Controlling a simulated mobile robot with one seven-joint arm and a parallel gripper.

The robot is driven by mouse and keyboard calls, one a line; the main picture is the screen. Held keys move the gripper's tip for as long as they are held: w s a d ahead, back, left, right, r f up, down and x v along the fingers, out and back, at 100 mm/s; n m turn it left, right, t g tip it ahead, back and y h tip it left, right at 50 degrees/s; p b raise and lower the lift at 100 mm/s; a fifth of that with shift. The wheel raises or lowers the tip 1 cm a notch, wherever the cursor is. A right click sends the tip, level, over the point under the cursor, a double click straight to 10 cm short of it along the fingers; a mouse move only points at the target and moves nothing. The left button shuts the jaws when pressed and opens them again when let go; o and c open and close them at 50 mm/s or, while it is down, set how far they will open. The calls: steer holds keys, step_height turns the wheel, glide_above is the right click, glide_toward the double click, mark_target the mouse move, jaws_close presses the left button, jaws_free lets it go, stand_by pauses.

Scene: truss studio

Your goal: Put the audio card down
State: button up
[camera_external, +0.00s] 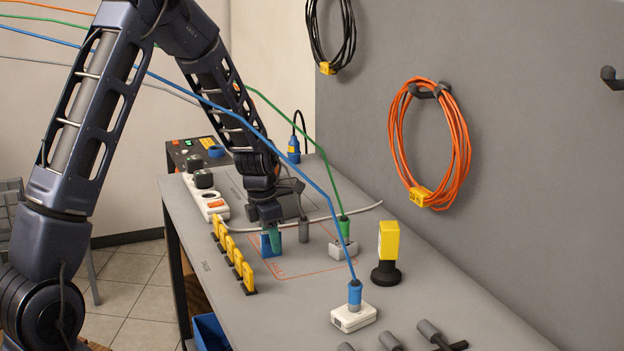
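My gripper (270,232) is low over the middle of the table, pointing down. An upright blue card (266,247), which I take to be the audio card, sits directly under and between the fingers, with a teal part showing at its side. The gripper appears shut on it. The card's lower edge is close to the table, just inside or at the edge of an orange outlined area (318,272); I cannot tell whether it touches. No lettering on the card can be read.
A row of yellow cards (248,275) in black stands lines the left edge. White boxes with a green cable (343,248) and a blue cable (353,317) stand to the right. A yellow block on a black base (388,250) is near the wall. A white power strip (212,203) lies behind.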

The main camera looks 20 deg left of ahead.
mark_target(264, 233)
steer(key=r, duration=0.7)
steer(key=s+a+r, duration=0.1)
steer(key=r, duration=0.2)
steer(key=shift+r, duration=0.35)
steer(key=s+a+r+m+t, duration=0.1)
steer(key=s+a+r+m, duration=0.2)
steer(key=s+r+m, duration=0.4)
steer(key=s+a+r+m, duration=0.4)
steer(key=s+r+m, duration=0.1)
steer(key=s+r, duration=0.4)
steer(key=s+a+r+m+t, duration=0.1)
steer(key=s+a+r+m, duration=0.1)
steer(key=s+m, duration=0.5)
steer(key=s+a+r+m+t+y, duration=0.1)
steer(key=s+a+r+m, duration=0.1)
steer(key=s+m, duration=0.6)
steer(key=s, duration=0.6)
steer(key=shift+a+r, duration=0.25)
steer(key=shift+a, duration=0.15)
